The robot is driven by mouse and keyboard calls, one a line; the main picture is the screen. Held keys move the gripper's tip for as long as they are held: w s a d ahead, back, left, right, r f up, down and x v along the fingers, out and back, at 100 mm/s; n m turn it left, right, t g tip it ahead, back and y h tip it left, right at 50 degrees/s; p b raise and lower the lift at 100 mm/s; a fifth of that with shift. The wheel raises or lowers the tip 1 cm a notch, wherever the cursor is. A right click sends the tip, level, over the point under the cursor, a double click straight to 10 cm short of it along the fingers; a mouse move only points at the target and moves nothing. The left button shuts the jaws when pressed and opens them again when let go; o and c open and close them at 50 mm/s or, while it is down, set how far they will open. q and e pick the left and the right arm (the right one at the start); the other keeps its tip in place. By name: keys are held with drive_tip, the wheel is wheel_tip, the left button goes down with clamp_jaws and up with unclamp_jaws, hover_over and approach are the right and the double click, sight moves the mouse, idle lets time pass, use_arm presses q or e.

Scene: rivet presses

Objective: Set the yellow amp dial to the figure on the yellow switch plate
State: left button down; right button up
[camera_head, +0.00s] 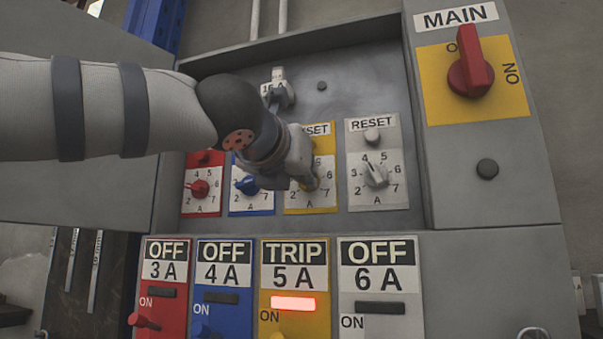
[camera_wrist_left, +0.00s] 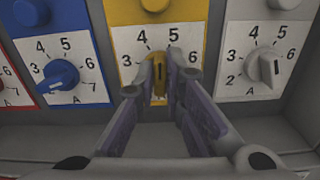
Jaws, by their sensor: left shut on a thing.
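The yellow amp dial (camera_wrist_left: 159,78) sits on a yellow-framed plate in the left wrist view. My left gripper (camera_wrist_left: 161,75) is shut on its knob, one finger on each side. The knob stands about upright, with figures 4 and 5 above it; its exact setting is hard to read between the fingers. The yellow switch plate (camera_head: 294,278) below reads TRIP 5 A, with a lit window. My right gripper is not in view.
The blue dial (camera_head: 246,186) and red dial (camera_head: 199,188) are left of the yellow one, the white dial (camera_head: 376,175) right. RESET buttons sit above the dials. Red, blue and white switch plates read OFF. A red MAIN switch (camera_head: 471,75) is upper right. Cabinet walls edge the recess.

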use_arm(q)
drive_tip(key=shift+f+m, duration=0.1)
drive_tip(key=shift+m, duration=2)
drive_tip(key=c, duration=1.7)
unclamp_jaws()
drive_tip(key=shift+s, duration=0.4)
drive_tip(key=v, duration=1.1)
drive_tip(key=shift+s+a, duration=0.1)
